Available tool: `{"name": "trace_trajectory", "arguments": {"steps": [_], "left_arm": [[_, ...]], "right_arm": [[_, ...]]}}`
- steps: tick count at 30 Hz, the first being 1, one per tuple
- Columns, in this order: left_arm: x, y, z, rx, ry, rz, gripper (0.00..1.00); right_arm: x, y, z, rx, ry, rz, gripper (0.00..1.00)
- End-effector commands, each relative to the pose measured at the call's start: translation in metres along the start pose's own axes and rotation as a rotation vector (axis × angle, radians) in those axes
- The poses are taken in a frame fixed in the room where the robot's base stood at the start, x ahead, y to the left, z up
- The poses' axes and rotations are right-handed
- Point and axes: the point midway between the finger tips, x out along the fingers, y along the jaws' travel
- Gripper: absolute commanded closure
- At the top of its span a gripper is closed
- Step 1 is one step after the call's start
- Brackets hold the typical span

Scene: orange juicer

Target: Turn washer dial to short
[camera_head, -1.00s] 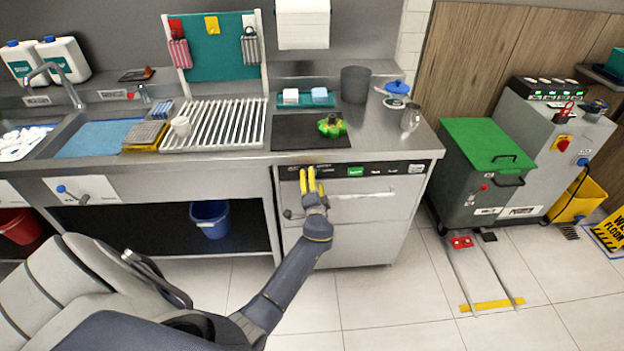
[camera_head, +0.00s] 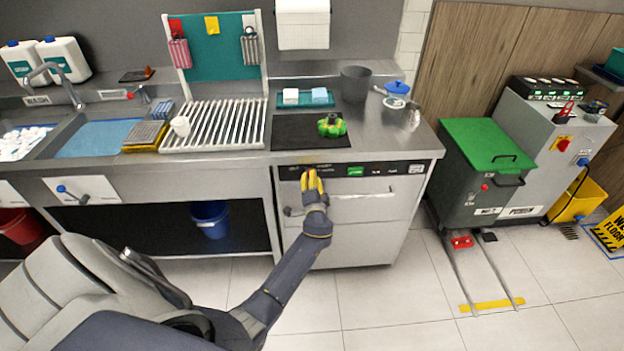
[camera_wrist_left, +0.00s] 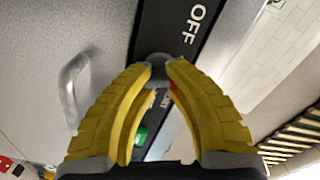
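The washer (camera_head: 345,235) is a steel front-loading unit under the counter, with a black control strip (camera_head: 375,170) along its top. My left gripper (camera_head: 312,172) is at the left part of this strip, its yellow fingers pointing at the panel. In the left wrist view the fingertips (camera_wrist_left: 164,66) close in on a small grey dial (camera_wrist_left: 159,58), one on each side. The word OFF shows on the panel beyond the dial. Another label is partly hidden between the fingers. The dial's pointer direction is not clear. My right gripper is not in view.
The washer's bar handle (camera_head: 365,194) runs just below the panel. A green light (camera_head: 355,171) sits to the right of the gripper. The counter (camera_head: 385,140) overhangs above, holding a black mat (camera_head: 290,132). Open floor lies in front.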

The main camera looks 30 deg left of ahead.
Motion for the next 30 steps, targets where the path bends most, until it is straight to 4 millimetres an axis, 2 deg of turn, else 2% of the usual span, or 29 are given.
{"name": "trace_trajectory", "arguments": {"steps": [2, 11, 25, 30], "left_arm": [[-0.0001, 0.0001, 0.0, 0.0, 0.0, 0.0, 1.0], [-0.0001, 0.0001, -0.0002, 0.0, 0.0, 0.0, 0.99], [-0.0001, 0.0, -0.0002, 0.0, 0.0, 0.0, 0.44], [-0.0001, 0.0, -0.0001, 0.0, 0.0, 0.0, 0.42]], "right_arm": [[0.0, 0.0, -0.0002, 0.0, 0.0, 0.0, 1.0], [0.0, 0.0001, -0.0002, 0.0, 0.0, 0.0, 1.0], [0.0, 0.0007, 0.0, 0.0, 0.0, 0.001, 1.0], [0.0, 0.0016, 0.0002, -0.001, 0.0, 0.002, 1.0]]}}
